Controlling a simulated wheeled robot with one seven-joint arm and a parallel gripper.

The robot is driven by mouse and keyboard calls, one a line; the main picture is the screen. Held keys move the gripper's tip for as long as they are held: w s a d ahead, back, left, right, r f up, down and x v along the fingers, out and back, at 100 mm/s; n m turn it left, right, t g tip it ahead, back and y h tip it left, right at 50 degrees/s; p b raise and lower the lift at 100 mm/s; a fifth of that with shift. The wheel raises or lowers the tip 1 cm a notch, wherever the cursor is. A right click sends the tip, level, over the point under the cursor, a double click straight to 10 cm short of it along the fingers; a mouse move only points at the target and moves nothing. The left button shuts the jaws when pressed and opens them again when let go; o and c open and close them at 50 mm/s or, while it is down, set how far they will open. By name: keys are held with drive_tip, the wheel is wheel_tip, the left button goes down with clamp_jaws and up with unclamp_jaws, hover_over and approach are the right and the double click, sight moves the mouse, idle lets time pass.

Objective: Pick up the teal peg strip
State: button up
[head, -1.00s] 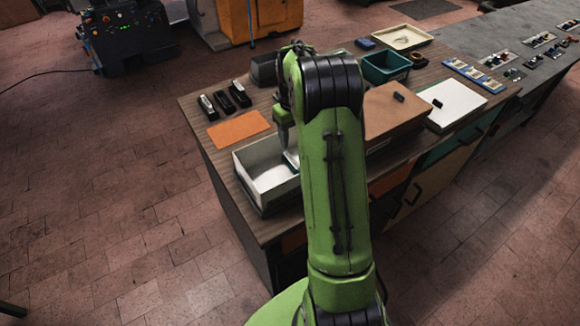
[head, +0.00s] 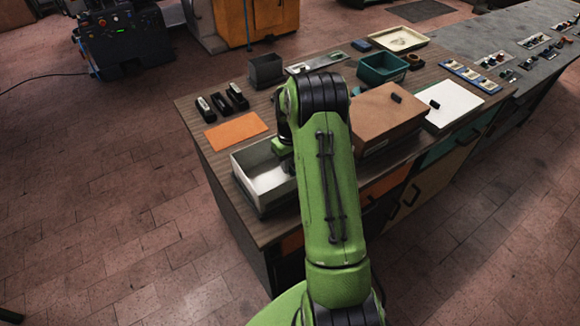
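I cannot make out a teal peg strip in the head view. My gripper (head: 287,162) is low over the right end of an open white-walled box (head: 245,168) at the front left of the bench. My green arm hides most of the gripper, including its fingertips. I cannot see whether it is open or holds anything. The visible left part of the box floor looks bare. My arm also covers the box's right end.
The bench (head: 212,160) holds an orange mat (head: 236,131), several black-and-white items (head: 222,102), a dark grey bin (head: 266,70), a teal bin (head: 383,69), a brown box (head: 388,115) and a white panel (head: 452,103). Blue strips (head: 462,76) lie at the right.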

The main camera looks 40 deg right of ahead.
clamp_jaws()
drive_tip(key=shift+r, duration=0.1)
